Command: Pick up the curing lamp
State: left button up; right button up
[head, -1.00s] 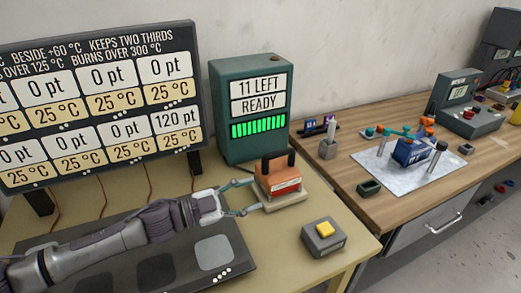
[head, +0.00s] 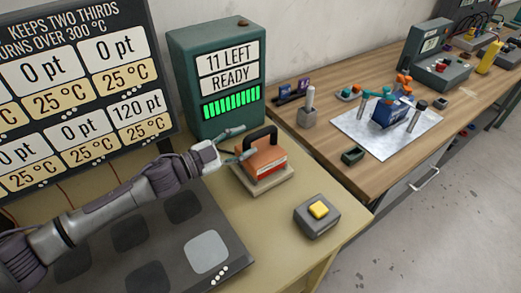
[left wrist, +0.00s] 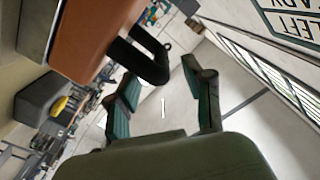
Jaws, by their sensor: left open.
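The curing lamp appears to be the orange block with a black arched handle (head: 265,158), on a beige base on the yellowish table. In the left wrist view its orange body (left wrist: 92,35) fills the upper left, and its black handle (left wrist: 140,60) reaches toward the space between my fingertips. My left gripper (head: 245,142) is open and empty, just left of the lamp at about handle height. Its two teal fingers also show in the left wrist view (left wrist: 158,80). I cannot tell whether a finger touches the lamp. My right gripper is not in view.
A green box (head: 180,80) reading "11 LEFT READY" stands behind the lamp. A grey box with a yellow button (head: 318,212) is in front. A dark pad mat (head: 150,235) lies under my left arm. The wooden bench (head: 300,85) at right holds several parts.

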aim_at(253, 137)
pick_arm(q)
jog(key=p+x, duration=0.1)
jog(key=x, duration=0.4)
jog(key=shift+w+d, duration=0.2)
jog(key=shift+d, duration=0.1)
jog(key=shift+a, duration=0.1)
jog(key=shift+c, duration=1.2)
grip_shut()
jog(key=shift+r, duration=0.1)
